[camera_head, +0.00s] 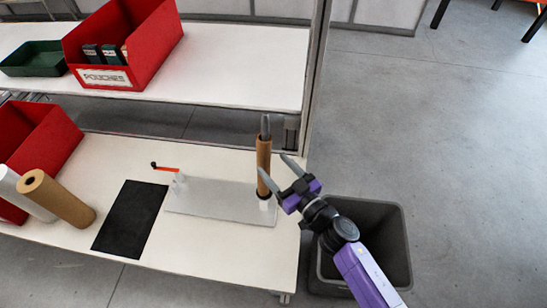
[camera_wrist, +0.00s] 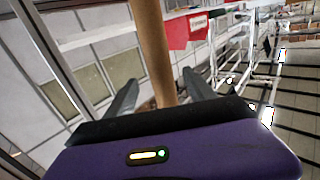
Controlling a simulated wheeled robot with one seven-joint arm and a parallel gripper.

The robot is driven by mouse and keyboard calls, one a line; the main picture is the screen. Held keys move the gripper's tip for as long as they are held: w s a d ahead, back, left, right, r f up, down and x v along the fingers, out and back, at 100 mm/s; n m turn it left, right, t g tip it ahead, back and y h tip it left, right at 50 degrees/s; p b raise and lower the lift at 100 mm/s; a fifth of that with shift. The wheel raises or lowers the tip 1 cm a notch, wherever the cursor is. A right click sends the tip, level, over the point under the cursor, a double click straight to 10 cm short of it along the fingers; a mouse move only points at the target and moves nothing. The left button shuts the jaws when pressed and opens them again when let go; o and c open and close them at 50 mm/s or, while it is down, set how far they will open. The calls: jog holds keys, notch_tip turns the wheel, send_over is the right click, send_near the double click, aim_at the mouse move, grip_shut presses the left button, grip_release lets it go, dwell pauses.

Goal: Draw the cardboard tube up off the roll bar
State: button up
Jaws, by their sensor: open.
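The brown cardboard tube (camera_head: 263,165) stands upright around the grey roll bar (camera_head: 266,125), whose tip shows above it in the head view. The bar's white foot (camera_head: 266,203) is at the right end of a pale base plate (camera_head: 215,200). My gripper (camera_head: 278,172) is open, just right of the tube's middle and lower part. In the wrist view the tube (camera_wrist: 152,45) runs down between the two open fingers (camera_wrist: 160,92). I cannot tell whether either finger touches it. The tube's lower end is hidden in the wrist view.
A grey bin (camera_head: 385,225) stands on the floor below my arm. A brown roll (camera_head: 55,198), a black mat (camera_head: 130,220) and an orange-handled part (camera_head: 165,169) are left on the table. A shelf (camera_head: 220,65) with a red box (camera_head: 125,45) is behind; its post (camera_head: 316,80) rises near the tube.

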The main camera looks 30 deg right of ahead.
aim_at(258, 147)
jog(key=w, duration=0.3)
jog(key=w+a, duration=0.1)
jog(key=w, duration=0.4)
jog(key=shift+w+a+r, duration=0.2)
jog(key=shift+w, duration=0.15)
